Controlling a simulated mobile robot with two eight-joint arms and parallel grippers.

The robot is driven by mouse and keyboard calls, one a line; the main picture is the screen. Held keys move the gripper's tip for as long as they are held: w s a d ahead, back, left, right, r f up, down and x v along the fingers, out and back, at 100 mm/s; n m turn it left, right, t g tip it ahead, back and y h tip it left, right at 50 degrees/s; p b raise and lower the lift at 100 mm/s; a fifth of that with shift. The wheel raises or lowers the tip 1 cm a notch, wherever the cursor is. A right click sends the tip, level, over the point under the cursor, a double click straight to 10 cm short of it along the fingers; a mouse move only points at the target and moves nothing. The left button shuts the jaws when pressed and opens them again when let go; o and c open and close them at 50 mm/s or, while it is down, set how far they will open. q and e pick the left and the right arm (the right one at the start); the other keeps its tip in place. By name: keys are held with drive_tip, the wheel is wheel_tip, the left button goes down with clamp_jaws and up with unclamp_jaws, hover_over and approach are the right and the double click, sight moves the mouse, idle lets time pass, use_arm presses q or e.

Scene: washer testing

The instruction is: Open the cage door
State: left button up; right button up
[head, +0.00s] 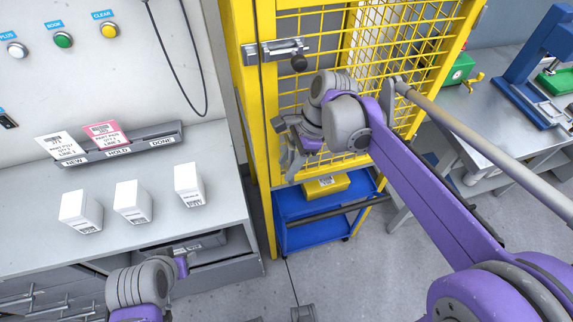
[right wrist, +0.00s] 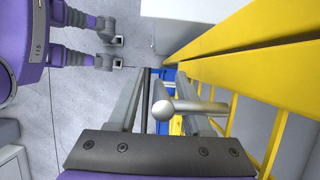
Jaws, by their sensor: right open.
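The yellow cage door (head: 345,45) has wire mesh and appears closed against its yellow post (head: 235,60). A metal bolt latch (head: 275,50) with a black knob (head: 299,62) sits high on the door's left edge; I cannot tell whether the bolt is drawn. My right gripper (head: 287,160) is below the latch, close in front of the door's left edge. In the right wrist view its open fingers (right wrist: 167,75) stand either side of a round-ended grey bar (right wrist: 163,109) beside the yellow frame; contact is unclear. My left gripper (head: 188,246) is low at the bench; its jaws are unclear.
A blue cart (head: 290,203) holding a yellow box (head: 325,186) shows low behind the mesh. The grey bench (head: 130,225) at left carries white boxes (head: 132,202) and a card rack (head: 115,152). A metal table (head: 510,115) stands at right. Floor is open before the cage.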

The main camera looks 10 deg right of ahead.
drive_tip(key=shift+a+f, duration=0.15)
drive_tip(key=shift+f, duration=0.35)
drive_tip(key=shift+c, duration=0.3)
clamp_jaws()
idle(0.8)
